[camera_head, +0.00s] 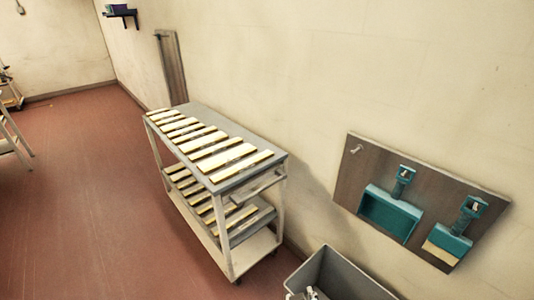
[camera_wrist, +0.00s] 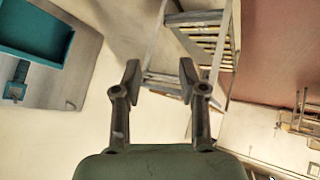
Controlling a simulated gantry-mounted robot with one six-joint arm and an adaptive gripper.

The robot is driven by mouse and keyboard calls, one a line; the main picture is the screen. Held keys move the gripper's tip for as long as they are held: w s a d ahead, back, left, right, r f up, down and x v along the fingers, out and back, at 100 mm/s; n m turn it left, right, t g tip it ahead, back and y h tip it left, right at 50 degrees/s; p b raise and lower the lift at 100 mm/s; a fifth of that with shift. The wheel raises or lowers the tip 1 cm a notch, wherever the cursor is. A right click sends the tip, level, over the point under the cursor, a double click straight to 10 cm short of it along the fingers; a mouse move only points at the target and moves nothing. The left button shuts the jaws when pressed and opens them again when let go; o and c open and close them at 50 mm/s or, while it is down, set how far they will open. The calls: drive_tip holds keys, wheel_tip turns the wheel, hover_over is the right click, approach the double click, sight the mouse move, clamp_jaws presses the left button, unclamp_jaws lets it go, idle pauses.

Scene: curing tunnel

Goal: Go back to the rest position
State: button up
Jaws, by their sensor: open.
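My gripper (camera_wrist: 160,82) shows in the wrist view with its two fingers spread apart. It is open and nothing is between the fingertips. The cart stands beyond the fingers in that view, seen upside down.
A grey cart (camera_head: 279,163) with several pale boards on its shelves stands by the wall. A wall panel (camera_head: 349,178) carries teal holders; one teal tray (camera_wrist: 62,58) shows in the wrist view. A grey bin (camera_head: 345,272) is at the bottom. The red floor (camera_head: 80,200) at left is clear.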

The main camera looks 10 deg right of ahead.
drive_tip(key=s+a+r+m+t+y+p, duration=0.2)
drive_tip(key=s+a+r+t+p, duration=0.3)
drive_tip(key=a+r, duration=0.85)
wheel_tip(320, 180, up, 38)
drive_tip(key=d+g+p, duration=0.1)
drive_tip(key=p, duration=3.5)
wheel_tip(320, 180, down, 57)
drive_tip(key=b, duration=5.7)
drive_tip(key=shift+s+f+b, duration=0.15)
drive_tip(key=shift+s+b, duration=0.15)
drive_tip(key=shift+s, duration=0.1)
